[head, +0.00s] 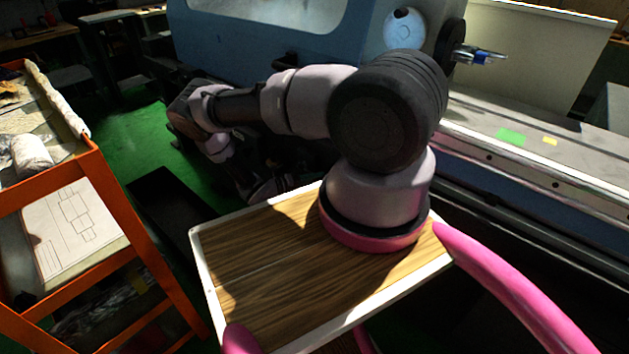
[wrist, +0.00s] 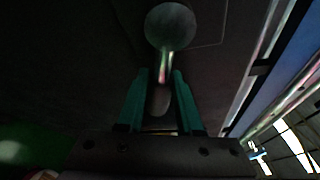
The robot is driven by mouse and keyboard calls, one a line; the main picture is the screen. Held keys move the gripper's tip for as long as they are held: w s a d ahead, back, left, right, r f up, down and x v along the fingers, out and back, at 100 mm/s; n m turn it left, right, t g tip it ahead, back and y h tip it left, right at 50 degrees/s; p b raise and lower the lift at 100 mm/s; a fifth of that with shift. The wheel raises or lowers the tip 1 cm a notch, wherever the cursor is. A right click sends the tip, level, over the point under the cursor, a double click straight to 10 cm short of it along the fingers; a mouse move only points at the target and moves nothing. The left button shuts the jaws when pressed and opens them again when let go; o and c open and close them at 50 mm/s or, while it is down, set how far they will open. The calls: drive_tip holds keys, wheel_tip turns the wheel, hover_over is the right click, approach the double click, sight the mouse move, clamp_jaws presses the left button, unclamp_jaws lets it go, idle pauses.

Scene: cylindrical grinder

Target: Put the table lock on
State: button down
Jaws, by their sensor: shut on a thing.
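The knob stands beyond the fingertips, and a rounded part of the lever shows between the fingers. The lever appears to be the table lock, but the picture is too dark to tell its position. It stands against a dark machine face. In the head view, my arm reaches left and down beside the machine. The gripper and lever are hidden there.
A blue-grey grinder (head: 290,35) stands behind, with its long table (head: 570,150) running right. An orange rack (head: 120,225) with papers and a drawing stands at left. Green floor (head: 150,140) shows between rack and machine. A bright machine edge lies right in the wrist view.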

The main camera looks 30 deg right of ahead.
drive_tip(key=shift+r+n, duration=0.15)
drive_tip(key=shift+n, duration=0.15)
drive_tip(key=shift+a, duration=0.1)
drive_tip(key=c, duration=0.6)
unclamp_jaws()
drive_tip(key=shift+o, duration=0.2)
drive_tip(key=a+r, duration=0.1)
drive_tip(key=a, duration=0.9)
drive_tip(key=shift+w+a, duration=0.15)
drive_tip(key=shift+a, duration=0.2)
drive_tip(key=shift+r, duration=0.1)
